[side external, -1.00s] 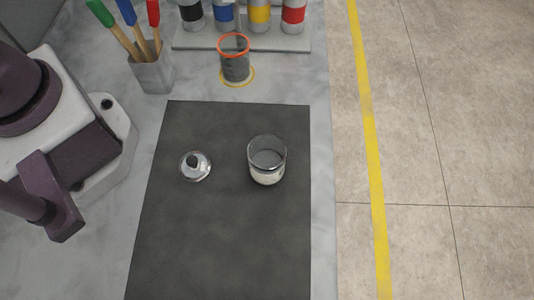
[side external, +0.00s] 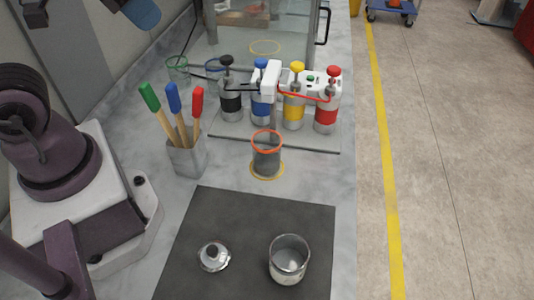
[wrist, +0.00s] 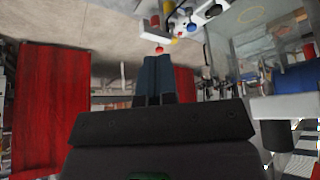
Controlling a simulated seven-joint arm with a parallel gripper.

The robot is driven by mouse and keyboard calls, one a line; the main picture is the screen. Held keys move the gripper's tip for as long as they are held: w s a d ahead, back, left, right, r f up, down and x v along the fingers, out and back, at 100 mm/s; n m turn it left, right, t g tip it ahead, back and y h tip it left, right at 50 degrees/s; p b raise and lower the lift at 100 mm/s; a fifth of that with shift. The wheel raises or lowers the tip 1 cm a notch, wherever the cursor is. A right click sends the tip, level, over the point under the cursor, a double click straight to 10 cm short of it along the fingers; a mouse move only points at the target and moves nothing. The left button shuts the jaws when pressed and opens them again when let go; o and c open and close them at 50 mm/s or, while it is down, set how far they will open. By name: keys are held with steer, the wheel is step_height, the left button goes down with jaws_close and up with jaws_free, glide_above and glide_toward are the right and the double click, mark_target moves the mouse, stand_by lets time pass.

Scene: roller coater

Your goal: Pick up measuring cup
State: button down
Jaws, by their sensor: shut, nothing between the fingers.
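A clear cup with an orange-red rim (side external: 267,161) stands upright on the grey counter, inside a yellow ring. It looks like the measuring cup. A green-rimmed cup (side external: 177,73) and a blue-rimmed cup (side external: 216,70) stand farther back. A clear glass jar (side external: 288,262) with pale contents stands on the dark mat (side external: 240,220). My gripper (wrist: 155,62) shows in the wrist view with its fingers together and nothing between them. It is away from the cups, and its fingers do not show in the side view.
A silver lid with a dark knob (side external: 213,256) lies on the mat. A holder (side external: 187,158) carries green, blue and red brushes. Several pump bottles (side external: 325,115) stand on a grey base behind the orange-rimmed cup. A glass-walled enclosure (side external: 262,50) is at the back.

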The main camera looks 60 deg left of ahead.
steer(key=c, duration=1.8)
jaws_free()
steer(key=shift+c, duration=0.2)
steer(key=o, duration=1.7)
steer(key=w+f+n+g+h, duration=0.3)
steer(key=w+f+n, duration=0.2)
steer(key=w+f, duration=0.15)
steer(key=n+h, duration=0.4)
steer(key=n, duration=0.2)
glide_toward(264, 153)
steer(key=f+n+h, duration=0.2)
steer(key=f+n, duration=0.1)
steer(key=n, duration=0.1)
steer(key=w+a+f+n+t+h, duration=0.1)
steer(key=f+n, duration=0.2)
steer(key=w+f+n+t+h, duration=0.1)
steer(key=f+n+h, duration=0.1)
steer(key=f+n, duration=0.2)
steer(key=shift+w+a+n+h, duration=0.1)
steer(key=shift+a+n+h, duration=0.15)
steer(key=shift+n+h, duration=0.05)
steer(key=shift+t, duration=0.4)
steer(key=shift+x, duration=2.5)
